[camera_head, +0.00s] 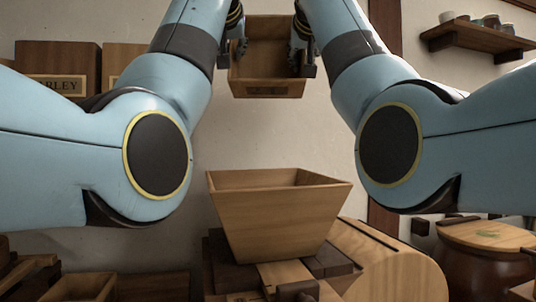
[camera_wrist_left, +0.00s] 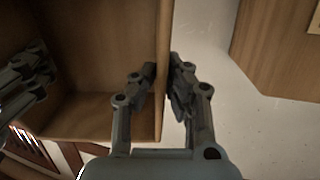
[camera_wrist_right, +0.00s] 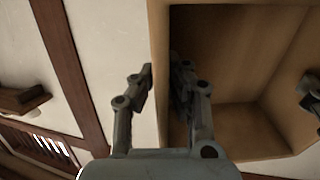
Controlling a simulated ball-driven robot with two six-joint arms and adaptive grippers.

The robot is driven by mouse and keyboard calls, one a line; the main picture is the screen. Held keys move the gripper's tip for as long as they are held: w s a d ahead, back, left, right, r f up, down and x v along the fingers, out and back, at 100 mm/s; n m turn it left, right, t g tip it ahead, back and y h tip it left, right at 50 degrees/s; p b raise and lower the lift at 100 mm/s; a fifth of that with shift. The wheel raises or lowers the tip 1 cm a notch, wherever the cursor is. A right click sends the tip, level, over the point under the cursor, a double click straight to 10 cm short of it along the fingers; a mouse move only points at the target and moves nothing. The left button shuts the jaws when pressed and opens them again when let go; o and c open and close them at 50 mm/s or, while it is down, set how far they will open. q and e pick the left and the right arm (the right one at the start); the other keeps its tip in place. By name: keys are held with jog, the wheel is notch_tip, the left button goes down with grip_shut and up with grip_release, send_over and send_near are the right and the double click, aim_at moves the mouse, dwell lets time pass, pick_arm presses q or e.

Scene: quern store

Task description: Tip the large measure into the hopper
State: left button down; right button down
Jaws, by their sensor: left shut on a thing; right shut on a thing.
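The large measure is an open wooden box (camera_head: 267,88), held up high over the hopper and a little behind or above it; the exact depth is hard to tell. Its open side faces my head camera, so it looks tilted, and the inside that shows is bare wood. My left gripper (camera_head: 230,56) is shut on its left wall, which also shows in the left wrist view (camera_wrist_left: 164,30). My right gripper (camera_head: 302,60) is shut on its right wall, seen in the right wrist view (camera_wrist_right: 159,30). The hopper (camera_head: 275,222), a flared wooden box, stands below, upright; its floor is hidden.
The hopper sits on a dark wooden stand beside a rounded wooden casing (camera_head: 390,262). A labelled bin (camera_head: 58,60) stands at the back left. A wall shelf (camera_head: 478,40) with small pots is at upper right. A lidded tub (camera_head: 487,238) stands lower right.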

aim_at(300, 97)
pick_arm(q)
jog(key=shift+a+r, duration=0.15)
jog(key=shift+a, duration=0.05)
